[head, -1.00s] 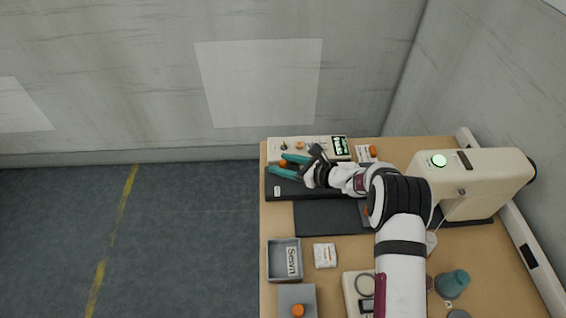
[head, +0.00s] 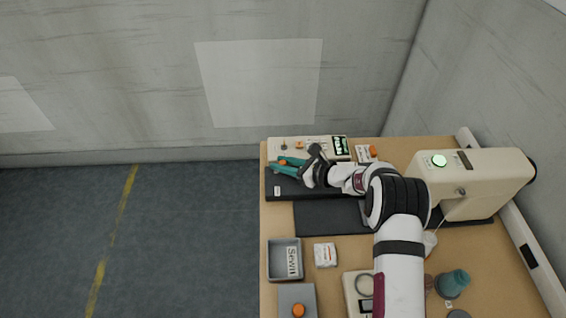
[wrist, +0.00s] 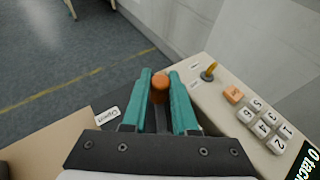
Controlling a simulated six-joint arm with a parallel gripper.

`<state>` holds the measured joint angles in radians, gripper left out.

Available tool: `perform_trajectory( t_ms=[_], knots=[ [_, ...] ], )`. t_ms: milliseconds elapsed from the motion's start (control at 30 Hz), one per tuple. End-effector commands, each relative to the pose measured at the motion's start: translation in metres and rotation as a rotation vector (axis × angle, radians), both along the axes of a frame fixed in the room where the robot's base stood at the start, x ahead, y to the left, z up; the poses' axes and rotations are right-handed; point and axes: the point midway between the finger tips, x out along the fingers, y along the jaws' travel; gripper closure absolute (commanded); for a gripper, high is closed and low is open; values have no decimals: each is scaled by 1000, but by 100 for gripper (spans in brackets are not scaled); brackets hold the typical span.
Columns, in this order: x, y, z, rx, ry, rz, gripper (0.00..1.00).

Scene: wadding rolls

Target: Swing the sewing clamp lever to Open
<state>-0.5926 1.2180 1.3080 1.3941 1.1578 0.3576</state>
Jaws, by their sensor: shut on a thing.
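The clamp lever has an orange knob (wrist: 160,80), and a dark stem shows below it between my fingers. My gripper (head: 284,166) has teal fingers, shut on the knob. In the wrist view my gripper (wrist: 160,75) has one finger on each side of the knob. The lever stands at the left end of a dark base (head: 289,189) at the back left of the table. A small white label (wrist: 108,116) lies left of the fingers in the wrist view; its print is too small to read surely. The lever's lower part is hidden.
A cream control panel (head: 318,144) with a switch, keys and a green display is close behind the lever. A cream sewing machine (head: 480,175) stands at the right. A grey bin (head: 270,262) and small goods are in front. The table's left edge is near.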

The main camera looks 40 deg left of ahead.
Motion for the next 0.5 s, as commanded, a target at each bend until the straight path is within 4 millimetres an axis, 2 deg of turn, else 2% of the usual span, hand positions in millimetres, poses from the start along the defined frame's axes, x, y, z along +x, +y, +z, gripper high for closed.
perform_trajectory(
  t_ms=[500],
  knots=[
    [-14,-8,-1,-1,-1,312,100]
  ],
)
